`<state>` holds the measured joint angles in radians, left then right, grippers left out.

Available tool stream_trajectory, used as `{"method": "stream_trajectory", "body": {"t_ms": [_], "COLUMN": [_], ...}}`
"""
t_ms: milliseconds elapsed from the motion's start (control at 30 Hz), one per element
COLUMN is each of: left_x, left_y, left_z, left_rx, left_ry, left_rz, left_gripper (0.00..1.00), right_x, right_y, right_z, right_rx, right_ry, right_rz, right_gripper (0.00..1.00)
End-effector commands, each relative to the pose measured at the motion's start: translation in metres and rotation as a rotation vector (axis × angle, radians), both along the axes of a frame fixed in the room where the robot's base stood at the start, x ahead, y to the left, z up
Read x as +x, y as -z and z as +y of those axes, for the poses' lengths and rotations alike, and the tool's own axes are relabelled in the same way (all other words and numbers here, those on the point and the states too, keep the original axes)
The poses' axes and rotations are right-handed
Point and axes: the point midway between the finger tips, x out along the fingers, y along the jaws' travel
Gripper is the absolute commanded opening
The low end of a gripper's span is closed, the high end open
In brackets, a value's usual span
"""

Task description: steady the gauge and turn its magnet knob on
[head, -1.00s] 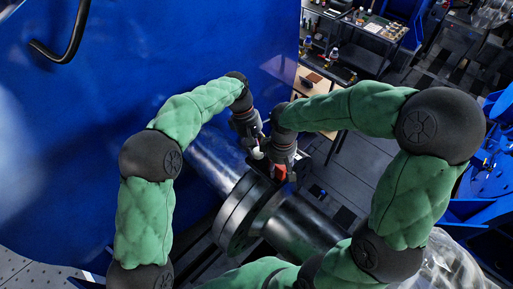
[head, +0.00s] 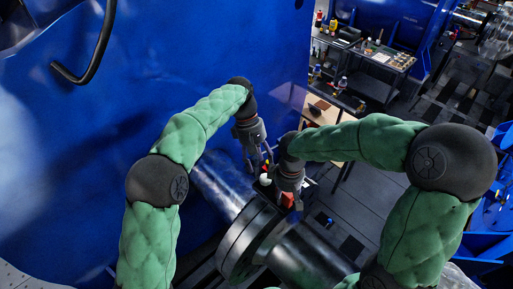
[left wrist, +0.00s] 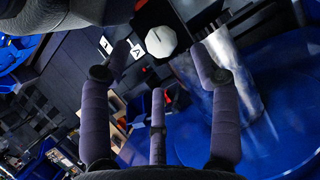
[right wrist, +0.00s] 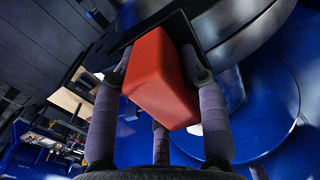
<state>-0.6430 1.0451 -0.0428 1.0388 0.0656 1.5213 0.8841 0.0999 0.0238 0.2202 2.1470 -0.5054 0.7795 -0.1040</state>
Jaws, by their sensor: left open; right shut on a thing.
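The gauge shows as a red block (right wrist: 160,78) on a dark base near the flange; it also shows in the head view (head: 287,199). Its white faceted knob (left wrist: 161,41), with a dark line on its face, is on the dark base beside the red block; it is small in the head view (head: 265,181). My right gripper (head: 288,194) is shut on the red block, with fingers on both sides. My left gripper (head: 257,168) is open and empty just above the knob, apart from it. In the left wrist view, the knob lies beyond the spread fingertips (left wrist: 163,62).
A metal shaft with a thick round flange (head: 243,240) lies below the grippers. A big blue housing (head: 150,70) fills the left. White cards with black marks (left wrist: 135,50) show near the knob. A bench with bottles and tools (head: 375,55) stands at the back right.

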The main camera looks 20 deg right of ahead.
Motion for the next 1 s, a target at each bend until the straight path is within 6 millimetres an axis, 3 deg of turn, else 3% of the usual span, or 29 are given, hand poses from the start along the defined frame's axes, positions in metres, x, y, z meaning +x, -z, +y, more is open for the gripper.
{"method": "stream_trajectory", "body": {"t_ms": [100,333,833,867,933,1000], "left_x": [0.009,0.017,0.018,0.018,0.018,0.018], "left_y": [-0.022,-0.044,-0.049,-0.049,-0.049,-0.049], "left_z": [0.003,0.006,0.007,0.007,0.007,0.007], "left_rx": [-0.001,0.000,0.000,0.000,0.000,0.000], "left_ry": [-0.001,0.001,0.001,0.001,0.001,0.001], "left_rz": [-0.002,0.000,0.002,0.002,0.002,0.002], "left_gripper": [0.62,0.62,0.62,0.62,0.62,0.62], "right_x": [0.000,-0.001,-0.001,-0.001,0.000,0.000], "right_y": [0.000,0.000,0.000,0.000,0.000,0.000], "right_z": [0.000,0.000,0.000,0.000,0.000,0.000], "right_rx": [-0.001,-0.001,-0.001,-0.001,-0.001,-0.001], "right_ry": [0.001,0.001,0.001,0.001,0.001,0.000], "right_rz": [0.002,0.002,0.002,0.002,0.002,0.002], "right_gripper": [0.04,0.04,0.04,0.51,0.70,0.70]}}
